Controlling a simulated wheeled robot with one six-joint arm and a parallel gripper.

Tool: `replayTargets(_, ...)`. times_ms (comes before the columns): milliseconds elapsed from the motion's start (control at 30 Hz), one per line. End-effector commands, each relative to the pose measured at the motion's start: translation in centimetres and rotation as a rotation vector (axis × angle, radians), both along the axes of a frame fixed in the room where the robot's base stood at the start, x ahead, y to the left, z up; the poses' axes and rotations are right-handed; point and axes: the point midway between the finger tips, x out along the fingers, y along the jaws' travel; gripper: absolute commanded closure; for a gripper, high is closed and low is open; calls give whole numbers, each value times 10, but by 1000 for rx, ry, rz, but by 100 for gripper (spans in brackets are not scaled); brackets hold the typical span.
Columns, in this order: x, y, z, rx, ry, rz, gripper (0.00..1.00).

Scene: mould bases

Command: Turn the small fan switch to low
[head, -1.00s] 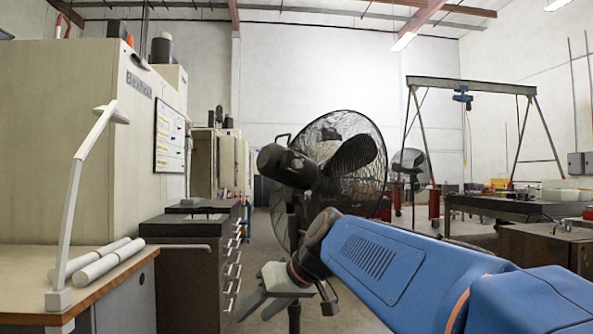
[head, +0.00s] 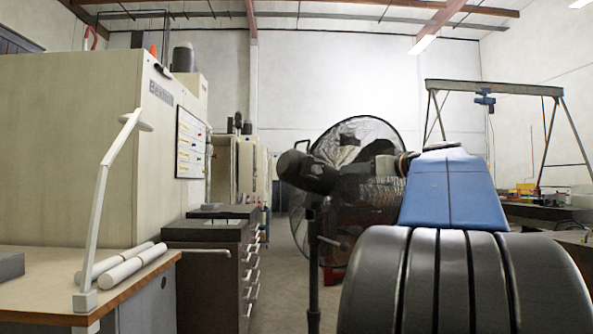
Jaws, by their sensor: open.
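A black pedestal fan stands ahead of me, with its round wire cage (head: 357,127) facing away and its dark motor housing (head: 307,172) on the near side. I cannot make out the small fan switch or its setting. My blue arm reaches forward on the right and covers the right part of the cage. My gripper (head: 352,167) is small and dark against the fan, pointing left toward the motor housing. It is open, with nothing seen between its fingers. I cannot tell whether it touches the fan.
A wooden-topped bench (head: 38,283) with white rolls (head: 128,268) and a white lamp (head: 103,205) stands at the left. Dark drawer cabinets (head: 205,262) stand beyond it. A gantry frame (head: 497,87) is at the back right. Open floor (head: 283,262) lies between the cabinets and fan.

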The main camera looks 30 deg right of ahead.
Motion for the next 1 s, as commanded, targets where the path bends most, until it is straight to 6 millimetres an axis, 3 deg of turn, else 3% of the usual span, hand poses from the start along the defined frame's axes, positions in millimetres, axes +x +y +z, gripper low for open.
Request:
replayTargets(167, -2, -10, 10, -19, -25, -11, 56)
replayTargets(367, 16, -9, 9, -18, -23, -8, 56)
replayTargets(1000, 113, -7, 9, -18, -22, -7, 56)
